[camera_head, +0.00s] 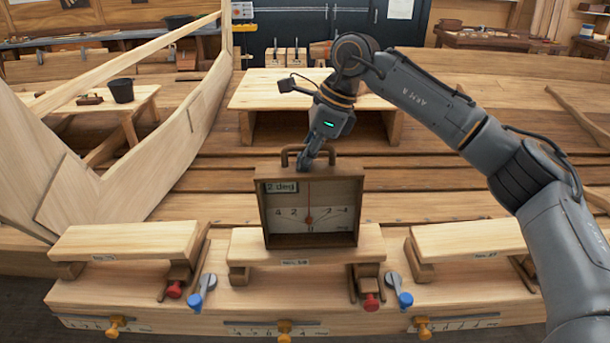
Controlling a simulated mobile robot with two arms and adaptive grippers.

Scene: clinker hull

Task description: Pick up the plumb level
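The plumb level (309,212) is a square, dark-framed wooden box with a pale dial, a red needle and a "2 deg" label. It stands upright on the middle wooden block (250,246), with its carrying handle (287,153) on top. My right arm reaches in from the right, and its gripper (306,164) points down at the handle, overlapping it in this view. The fingers look close together, but I cannot tell whether they are shut on the handle. My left gripper is not in view.
Similar wooden blocks stand at left (125,240) and right (465,240). Red and blue knobs, including a blue lever (203,291), and scales with yellow knobs line the front. A pale bench (270,90) stands behind. Slanted hull planks rise at left.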

